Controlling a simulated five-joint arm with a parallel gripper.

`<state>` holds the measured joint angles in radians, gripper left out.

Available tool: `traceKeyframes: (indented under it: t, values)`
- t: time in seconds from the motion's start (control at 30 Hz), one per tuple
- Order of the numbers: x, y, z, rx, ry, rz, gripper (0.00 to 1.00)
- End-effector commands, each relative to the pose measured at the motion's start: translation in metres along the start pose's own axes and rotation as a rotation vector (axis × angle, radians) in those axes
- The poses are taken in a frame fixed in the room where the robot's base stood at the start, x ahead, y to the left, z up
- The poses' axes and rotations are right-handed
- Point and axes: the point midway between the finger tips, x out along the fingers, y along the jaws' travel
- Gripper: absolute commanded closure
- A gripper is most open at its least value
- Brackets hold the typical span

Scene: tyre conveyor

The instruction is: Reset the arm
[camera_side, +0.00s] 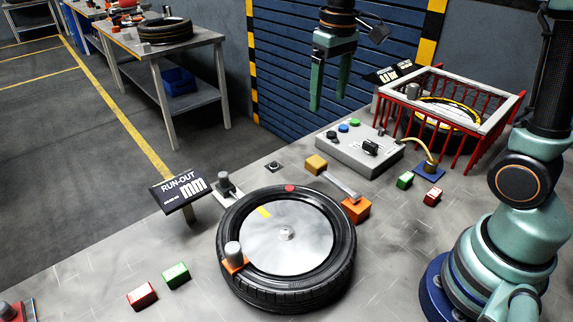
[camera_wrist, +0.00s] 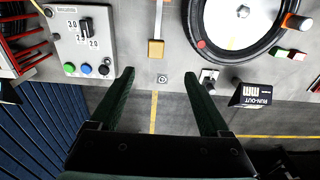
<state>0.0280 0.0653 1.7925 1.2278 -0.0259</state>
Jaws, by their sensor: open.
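My gripper (camera_side: 332,84) hangs high above the far edge of the bench in the side view, with its two green fingers pointing down. In the wrist view my gripper (camera_wrist: 162,78) shows its fingers spread apart with nothing between them. A tyre (camera_side: 287,250) on a silver wheel lies flat on the bench, well below and in front of the gripper. The tyre also shows at the top of the wrist view (camera_wrist: 196,33), partly cut off. No finger touches anything.
A grey control box (camera_side: 352,150) with coloured buttons and a red-barred cage (camera_side: 480,140) holding another tyre stand at the back right. A RUN-OUT sign (camera_side: 180,190), an orange block (camera_side: 356,209) and small red and green blocks lie around the tyre. The air around the gripper is clear.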

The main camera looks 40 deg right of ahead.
Motion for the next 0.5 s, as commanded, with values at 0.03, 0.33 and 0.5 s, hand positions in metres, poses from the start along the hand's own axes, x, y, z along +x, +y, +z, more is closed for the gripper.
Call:
traceKeyframes:
  t: [0.03, 0.33, 0.5]
  values:
    - [-0.008, -0.002, 0.01, -0.001, 0.041, 0.001, 0.2]
    - [-0.024, -0.007, 0.062, -0.002, 0.251, 0.002, 0.2]
    - [-0.02, -0.009, 0.087, -0.002, 0.356, 0.0, 0.2]
